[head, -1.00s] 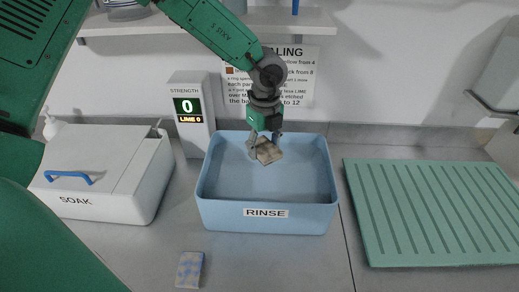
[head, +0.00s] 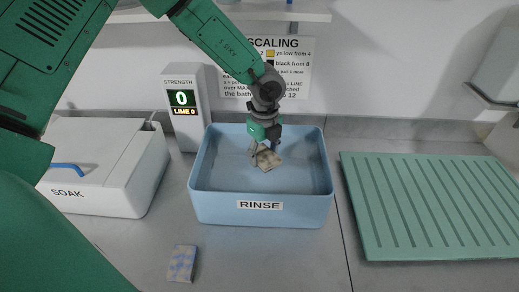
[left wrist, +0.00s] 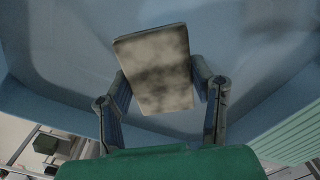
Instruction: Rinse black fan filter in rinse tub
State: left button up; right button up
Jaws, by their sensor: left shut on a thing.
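The fan filter (head: 268,160) is a small flat square piece, beige with dark blotches rather than plain black. My left gripper (head: 263,147) is shut on it and holds it tilted inside the blue rinse tub (head: 260,214), which carries a RINSE label. In the left wrist view the filter (left wrist: 158,70) sits between the two fingers (left wrist: 163,95), with the blue tub walls around it. I cannot tell whether the filter touches the tub floor or any water. My right gripper is not in view.
A white SOAK box (head: 92,190) with a blue handle stands left. A strength meter (head: 185,112) reading 0 stands behind. A blue-and-white sponge (head: 182,263) lies in front. A green ridged drain mat (head: 430,205) lies right. A shelf (head: 235,16) runs above.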

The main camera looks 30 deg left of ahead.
aim_at(266, 155)
pick_arm(q)
jog(key=f+b, duration=0.2)
jog(key=f, duration=0.1)
jog(key=shift+d, duration=0.4)
jog(key=shift+a+f+b, duration=0.95)
jog(key=shift+f, duration=0.3)
jog(key=shift+a+f, duration=0.3)
jog(key=shift+f, duration=0.15)
jog(key=shift+d+b, duration=0.35)
jog(key=shift+d, duration=0.2)
jog(key=shift+d+r, duration=0.25)
jog(key=shift+d, duration=0.35)
jog(key=shift+a+f, duration=0.2)
jog(key=shift+a, duration=0.4)
jog(key=shift+a+f, duration=0.1)
jog(key=shift+a, duration=0.3)
jog(key=shift+d, duration=0.45)
jog(key=shift+d+r, duration=0.25)
jog(key=shift+d, duration=0.2)
jog(key=shift+a+f, duration=0.2)
jog(key=shift+a, duration=0.6)
jog(key=shift+d+r, duration=0.1)
jog(key=shift+d, duration=0.55)
jog(key=shift+a, duration=0.55)
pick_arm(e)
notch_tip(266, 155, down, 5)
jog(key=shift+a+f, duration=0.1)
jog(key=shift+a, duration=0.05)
